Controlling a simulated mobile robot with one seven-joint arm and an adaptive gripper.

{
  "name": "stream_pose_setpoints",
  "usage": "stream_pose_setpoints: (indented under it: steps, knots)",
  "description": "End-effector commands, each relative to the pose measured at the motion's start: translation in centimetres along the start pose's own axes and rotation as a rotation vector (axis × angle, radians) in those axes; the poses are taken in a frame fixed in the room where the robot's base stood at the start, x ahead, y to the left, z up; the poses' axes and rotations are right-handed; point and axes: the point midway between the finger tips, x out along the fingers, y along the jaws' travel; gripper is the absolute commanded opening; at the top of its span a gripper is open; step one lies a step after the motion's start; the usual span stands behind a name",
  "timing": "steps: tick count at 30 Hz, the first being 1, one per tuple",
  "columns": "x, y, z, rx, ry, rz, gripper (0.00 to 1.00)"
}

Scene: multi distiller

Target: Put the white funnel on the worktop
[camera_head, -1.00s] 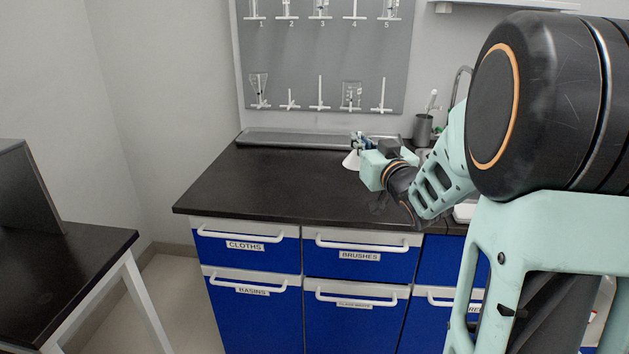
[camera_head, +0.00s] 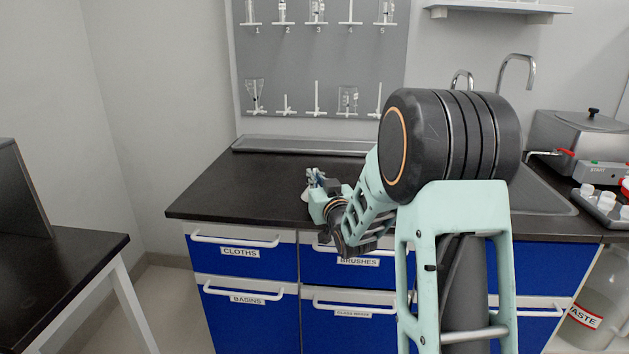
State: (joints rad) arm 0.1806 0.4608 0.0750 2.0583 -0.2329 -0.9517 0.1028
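The black worktop (camera_head: 235,185) runs along the back wall above blue drawers. My gripper (camera_head: 313,178) is over the right part of the clear worktop, seen from behind and small. A white funnel (camera_head: 307,196) shows as a pale sliver at the gripper's left side, low down. It has moved together with the gripper, so the gripper appears shut on it. Most of the funnel and the fingertips are hidden by the gripper body and arm. I cannot tell whether the funnel's rim touches the worktop.
A grey pegboard (camera_head: 320,60) with glassware hangs behind. A shallow ledge tray (camera_head: 300,145) lies along the back of the worktop. A sink (camera_head: 540,195) and a lidded metal bath (camera_head: 585,135) stand at right. The worktop's left half is free. A side table (camera_head: 70,260) is at left.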

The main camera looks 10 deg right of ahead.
Motion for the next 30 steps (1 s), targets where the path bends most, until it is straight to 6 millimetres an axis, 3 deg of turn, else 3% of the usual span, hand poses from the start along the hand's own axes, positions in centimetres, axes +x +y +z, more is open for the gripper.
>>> stream_pose_setpoints:
  steps: [12, 18, 30]
  knots:
    - [-0.01, 0.02, 0.54, -0.001, 0.002, 0.000, 0.00]
    - [-0.01, 0.01, 0.37, -0.001, 0.002, 0.000, 0.22]
    - [-0.04, 0.02, -0.23, -0.001, 0.001, 0.000, 0.22]
